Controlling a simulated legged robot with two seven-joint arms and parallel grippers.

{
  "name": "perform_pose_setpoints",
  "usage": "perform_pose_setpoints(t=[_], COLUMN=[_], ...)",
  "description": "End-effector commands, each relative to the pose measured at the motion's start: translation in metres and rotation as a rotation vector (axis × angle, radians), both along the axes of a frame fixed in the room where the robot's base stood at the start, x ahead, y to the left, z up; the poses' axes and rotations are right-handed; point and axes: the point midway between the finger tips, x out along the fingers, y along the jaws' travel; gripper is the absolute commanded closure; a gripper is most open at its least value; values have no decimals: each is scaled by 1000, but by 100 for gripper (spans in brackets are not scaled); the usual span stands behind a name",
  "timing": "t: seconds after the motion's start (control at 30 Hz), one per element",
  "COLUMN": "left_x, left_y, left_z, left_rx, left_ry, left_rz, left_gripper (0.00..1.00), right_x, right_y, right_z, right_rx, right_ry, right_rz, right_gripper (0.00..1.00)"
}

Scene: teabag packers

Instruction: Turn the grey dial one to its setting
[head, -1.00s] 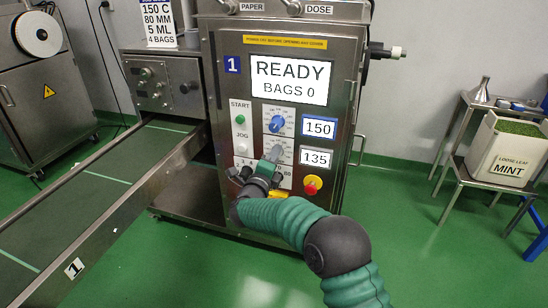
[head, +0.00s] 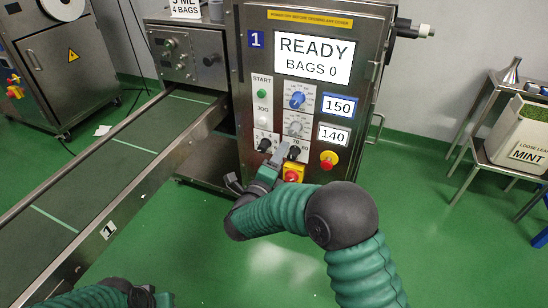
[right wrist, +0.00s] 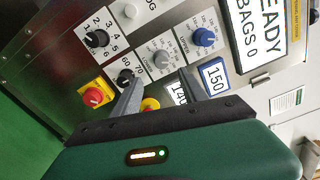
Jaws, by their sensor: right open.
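The grey dial (head: 295,124) sits on the steel machine's front panel, below the blue dial (head: 297,100). Beside it a display (head: 333,135) reads 140. My right gripper (head: 279,152) is open, below the grey dial in the head view and apart from it. In the right wrist view the grey dial (right wrist: 162,57) lies just beyond and between the open fingertips (right wrist: 160,77), with nothing held. The grey dial's pointer is too small to read surely. My left gripper (head: 150,297) shows only partly at the bottom left; its jaws are unclear.
Close by are a black 60-70-80 knob (right wrist: 125,77), a black numbered knob (right wrist: 97,38), a red-on-yellow switch (head: 293,173) and a red stop button (head: 329,160). The blue dial's display (head: 339,105) reads 150. A conveyor (head: 110,165) runs at left.

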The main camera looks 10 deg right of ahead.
Motion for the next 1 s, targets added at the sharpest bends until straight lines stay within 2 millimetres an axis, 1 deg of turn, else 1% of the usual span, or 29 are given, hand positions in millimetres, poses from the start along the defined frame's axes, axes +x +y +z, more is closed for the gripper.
perform_pose_setpoints(t=[0.03,0.1,0.23,0.37,0.77,0.87,0.93,0.97,1.0], left_x=[0,0,0,0,0,0,0,0,0], left_y=[0,0,0,0,0,0,0,0,0], left_z=[9,13,16,16,16,21,26,29,32], left_rx=[0,0,0,0,0,0,0,0,0], left_ry=[0,0,0,0,1,1,1,0,0], left_rz=[0,0,0,0,0,0,0,0,0], left_gripper=[64,64,64,64,64,64,64,64,64], right_x=[-10,-21,-34,-37,-34,-24,-19,-20,-27], right_y=[8,16,23,25,25,29,37,39,42], right_z=[4,2,0,-1,1,7,9,8,4], right_rx=[-1,0,0,0,-10,-83,-206,-277,-385], right_ry=[3,3,1,0,14,110,249,324,433], right_rz=[5,4,1,0,16,128,283,364,478], right_gripper=[49,49,49,49,49,49,49,49,49])
